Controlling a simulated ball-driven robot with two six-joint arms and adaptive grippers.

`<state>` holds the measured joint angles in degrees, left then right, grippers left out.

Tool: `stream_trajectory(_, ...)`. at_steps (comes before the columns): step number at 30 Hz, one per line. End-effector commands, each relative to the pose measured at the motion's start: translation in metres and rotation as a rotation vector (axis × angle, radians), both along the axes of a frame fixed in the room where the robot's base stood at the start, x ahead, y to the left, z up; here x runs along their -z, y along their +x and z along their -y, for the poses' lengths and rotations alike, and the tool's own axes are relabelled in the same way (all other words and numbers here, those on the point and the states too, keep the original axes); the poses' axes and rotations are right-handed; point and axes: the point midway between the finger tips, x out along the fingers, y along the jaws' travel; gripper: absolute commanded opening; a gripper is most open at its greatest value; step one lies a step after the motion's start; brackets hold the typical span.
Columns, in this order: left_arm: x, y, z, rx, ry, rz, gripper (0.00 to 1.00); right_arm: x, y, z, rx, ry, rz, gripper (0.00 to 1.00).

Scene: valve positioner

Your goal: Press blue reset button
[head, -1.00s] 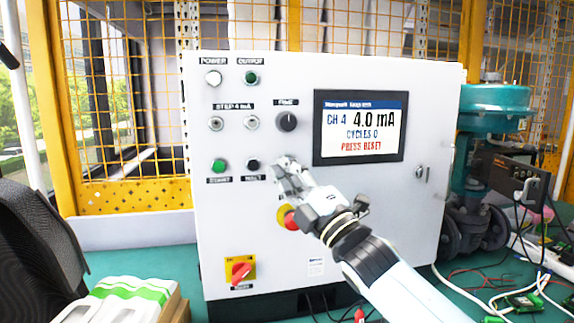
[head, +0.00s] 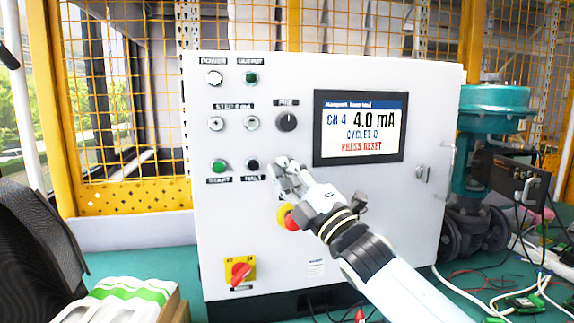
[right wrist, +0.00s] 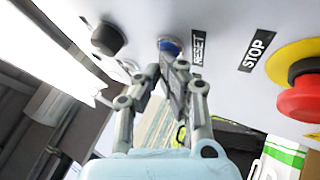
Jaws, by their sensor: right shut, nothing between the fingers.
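A white control panel (head: 240,225) carries the buttons, and its screen (head: 359,127) reads "CH 4 4.0 mA, CYCLES 0, PRESS RESET". The blue reset button (right wrist: 170,45) shows in the right wrist view beside its RESET label (right wrist: 198,47); in the head view my right gripper hides it. My right gripper (head: 282,166) is shut and empty, its fingers pointing at the panel. In the right wrist view its fingertips (right wrist: 172,64) overlap the lower edge of the button; I cannot tell whether they touch it. My left gripper is not in view.
A red stop button (head: 291,219) on yellow sits just below my right gripper. A black button (head: 252,164) and a green start button (head: 219,166) are to its left, a dark knob (head: 287,122) above. A teal valve (head: 490,115) stands right of the panel.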

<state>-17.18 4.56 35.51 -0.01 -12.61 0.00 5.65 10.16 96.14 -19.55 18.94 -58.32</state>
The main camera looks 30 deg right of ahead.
Motion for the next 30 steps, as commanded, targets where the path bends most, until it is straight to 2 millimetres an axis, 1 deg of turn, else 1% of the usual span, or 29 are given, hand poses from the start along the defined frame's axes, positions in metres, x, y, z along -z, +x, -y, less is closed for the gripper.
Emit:
stream_trajectory(13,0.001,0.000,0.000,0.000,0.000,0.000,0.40,0.000,0.001,0.000,0.000,0.000,-0.001,0.00)
stream_trajectory(24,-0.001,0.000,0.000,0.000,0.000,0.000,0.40,0.000,-0.014,-0.003,-0.001,0.002,0.000,0.00)
stream_trajectory(30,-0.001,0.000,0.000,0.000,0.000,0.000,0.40,0.000,-0.014,-0.004,0.000,0.002,0.000,0.00)
